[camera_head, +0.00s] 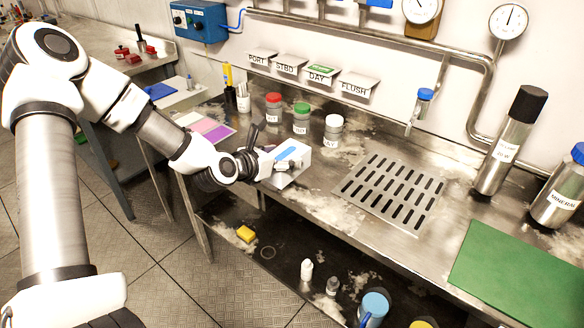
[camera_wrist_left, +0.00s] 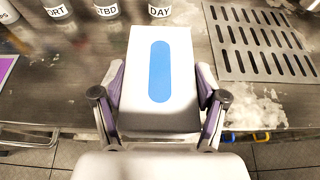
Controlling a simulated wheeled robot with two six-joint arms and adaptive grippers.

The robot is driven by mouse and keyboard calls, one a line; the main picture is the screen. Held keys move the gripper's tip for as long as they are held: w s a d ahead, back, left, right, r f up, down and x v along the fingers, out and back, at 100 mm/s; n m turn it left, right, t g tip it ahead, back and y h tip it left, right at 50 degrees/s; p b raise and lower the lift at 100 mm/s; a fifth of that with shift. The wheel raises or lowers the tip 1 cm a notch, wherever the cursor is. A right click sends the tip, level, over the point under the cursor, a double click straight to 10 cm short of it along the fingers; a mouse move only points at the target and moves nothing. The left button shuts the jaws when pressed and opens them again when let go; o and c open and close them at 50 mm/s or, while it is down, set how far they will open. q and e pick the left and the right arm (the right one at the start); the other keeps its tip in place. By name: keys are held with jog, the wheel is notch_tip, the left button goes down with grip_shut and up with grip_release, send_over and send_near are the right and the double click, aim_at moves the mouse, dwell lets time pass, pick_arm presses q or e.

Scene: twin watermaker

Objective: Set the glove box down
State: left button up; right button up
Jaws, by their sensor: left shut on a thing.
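The glove box is a white box with a blue oval on its top (camera_head: 294,152). In the head view it is at the front edge of the steel bench, left of the drain grate. My left gripper (camera_head: 272,163) is shut on it, coming from the left. In the left wrist view the glove box (camera_wrist_left: 158,85) sits between the two fingers of my left gripper (camera_wrist_left: 160,105), one on each side. Whether its underside touches the bench is hard to tell. My right gripper is not in view.
Jars with red (camera_head: 273,106), green (camera_head: 301,118) and white (camera_head: 333,130) tops stand behind the box. A slotted drain grate (camera_head: 392,190) lies to its right. A green mat (camera_head: 520,265) is at the far right. Pink and purple sheets (camera_head: 205,128) lie to the left.

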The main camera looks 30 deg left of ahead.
aim_at(288, 150)
pick_arm(q)
jog(key=w, duration=0.4)
jog(key=shift+w+f, duration=0.1)
jog(key=shift+f, duration=0.05)
jog(key=f, duration=0.1)
jog(key=f+p, duration=0.1)
jog(key=f, duration=0.1)
jog(key=shift+w+a+f, duration=0.1)
jog(key=shift+w, duration=0.25)
jog(key=shift+f, duration=0.35)
jog(key=o, duration=1.3)
jog(key=shift+c, duration=0.2)
